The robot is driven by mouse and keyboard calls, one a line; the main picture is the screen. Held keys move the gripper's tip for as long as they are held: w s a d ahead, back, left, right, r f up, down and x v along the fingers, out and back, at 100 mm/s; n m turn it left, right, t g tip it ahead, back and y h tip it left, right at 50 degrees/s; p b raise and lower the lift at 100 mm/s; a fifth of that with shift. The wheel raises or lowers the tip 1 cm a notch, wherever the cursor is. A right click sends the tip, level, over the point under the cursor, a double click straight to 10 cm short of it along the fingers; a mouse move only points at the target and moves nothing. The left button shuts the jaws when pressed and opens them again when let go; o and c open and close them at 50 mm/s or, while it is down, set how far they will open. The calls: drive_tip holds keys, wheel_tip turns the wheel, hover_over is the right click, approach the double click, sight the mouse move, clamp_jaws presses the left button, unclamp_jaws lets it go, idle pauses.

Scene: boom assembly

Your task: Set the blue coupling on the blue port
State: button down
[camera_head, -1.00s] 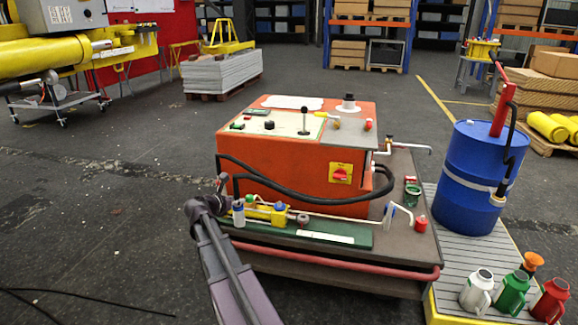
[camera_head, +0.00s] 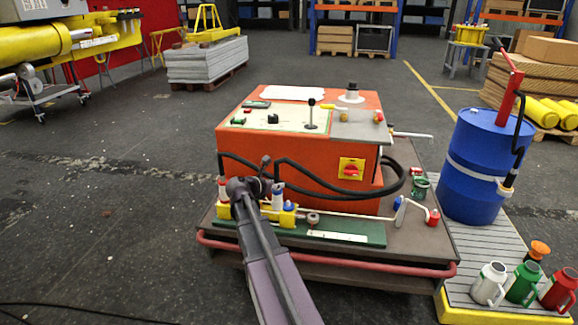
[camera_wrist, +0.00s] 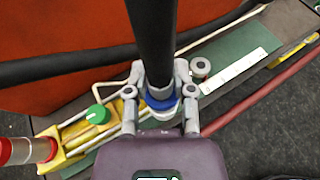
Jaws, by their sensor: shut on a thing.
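The blue coupling shows in the wrist view as a blue ring (camera_wrist: 153,103) over pale metal, at the lower end of a thick black hose (camera_wrist: 153,45). My gripper (camera_wrist: 158,78) is shut around it, one finger on each side. In the head view my gripper (camera_head: 262,184) is at the front left of the bench, with a silver cylinder (camera_head: 277,194), seemingly the coupling, at its right. A blue part (camera_head: 288,206), apparently the blue port, sits on the yellow block just right of and below the cylinder. In the wrist view the port is hidden; I cannot tell whether they touch.
The yellow block (camera_wrist: 75,133) carries a green knob (camera_wrist: 98,113), with a red cylinder (camera_wrist: 35,150) beside it. The orange cabinet (camera_head: 230,146) stands close behind. A red rail (camera_head: 340,262) runs along the bench front. A blue drum (camera_head: 478,150) stands right.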

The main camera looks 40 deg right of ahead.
drive_tip(key=shift+r, duration=0.1)
idle(0.3)
drive_tip(key=shift+w+d+r+g+p, duration=0.25)
drive_tip(key=shift+d+r+g+p, duration=0.05)
drive_tip(key=shift+d+r+p, duration=0.15)
drive_tip(key=d+r+m+g+p, duration=0.3)
drive_tip(key=d, duration=0.2)
drive_tip(key=shift+w+r, duration=0.15)
drive_tip(key=shift+w, duration=0.1)
drive_tip(key=shift+f, duration=0.2)
drive_tip(key=shift+f+b, duration=2.75)
drive_tip(key=shift+b, duration=0.05)
drive_tip(key=shift+f+b, duration=0.6)
drive_tip(key=c, duration=0.8)
unclamp_jaws()
